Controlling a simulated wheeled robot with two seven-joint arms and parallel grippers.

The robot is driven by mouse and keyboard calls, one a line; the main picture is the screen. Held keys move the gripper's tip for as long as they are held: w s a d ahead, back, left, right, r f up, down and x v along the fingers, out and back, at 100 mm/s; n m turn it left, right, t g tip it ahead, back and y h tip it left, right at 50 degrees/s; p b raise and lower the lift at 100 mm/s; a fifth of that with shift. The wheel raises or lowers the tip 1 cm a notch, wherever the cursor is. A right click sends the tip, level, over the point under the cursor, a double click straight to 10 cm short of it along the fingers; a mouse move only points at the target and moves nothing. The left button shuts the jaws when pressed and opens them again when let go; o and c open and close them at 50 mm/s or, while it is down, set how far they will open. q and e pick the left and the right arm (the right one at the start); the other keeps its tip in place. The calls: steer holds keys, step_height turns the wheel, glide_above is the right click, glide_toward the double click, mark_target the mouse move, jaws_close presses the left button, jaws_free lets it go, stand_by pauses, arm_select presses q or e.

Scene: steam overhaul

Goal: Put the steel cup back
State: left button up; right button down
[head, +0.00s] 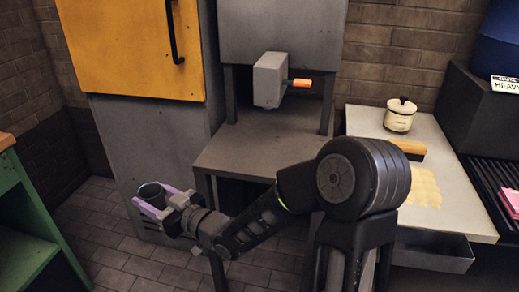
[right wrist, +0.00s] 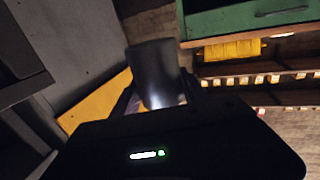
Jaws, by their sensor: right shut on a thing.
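The steel cup (head: 151,193) is a dark grey metal cup. My right gripper (head: 154,207), with pale purple fingers, is shut on it. The gripper holds the cup in the air at the lower left of the head view, in front of the grey lower part of the orange-doored cabinet. The right wrist view also shows the cup (right wrist: 152,72), just beyond the gripper body, with the fingers mostly hidden. My left gripper shows in neither view.
A grey stand (head: 255,150) carries a machine with an orange handle (head: 301,83). A pale counter (head: 465,200) holds a lidded pot (head: 400,115) and a wooden block (head: 408,148). A green shelf unit (head: 30,205) stands at the far left. Tiled floor (head: 105,215) is open between shelf and cabinet.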

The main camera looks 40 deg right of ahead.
steer(key=shift+s+d, duration=0.1)
steer(key=shift+d, duration=0.05)
arm_select(q)
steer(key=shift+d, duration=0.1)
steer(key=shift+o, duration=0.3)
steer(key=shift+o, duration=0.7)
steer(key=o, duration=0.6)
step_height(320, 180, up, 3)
steer(key=p, duration=0.3)
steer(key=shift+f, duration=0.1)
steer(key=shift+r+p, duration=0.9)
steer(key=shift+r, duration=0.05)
arm_select(e)
steer(key=s+d+r+m+h, duration=0.1)
steer(key=s+d, duration=0.3)
steer(key=d, duration=0.4)
steer(key=s+d+r+m+h, duration=0.2)
steer(key=s+d+r+h, duration=0.1)
steer(key=d, duration=0.6)
steer(key=s+d+r+m+h, duration=0.2)
steer(key=s+d+h, duration=0.2)
steer(key=d, duration=0.5)
steer(key=shift+s+r+t, duration=0.15)
steer(key=shift+s+t, duration=0.15)
steer(key=shift+s, duration=0.1)
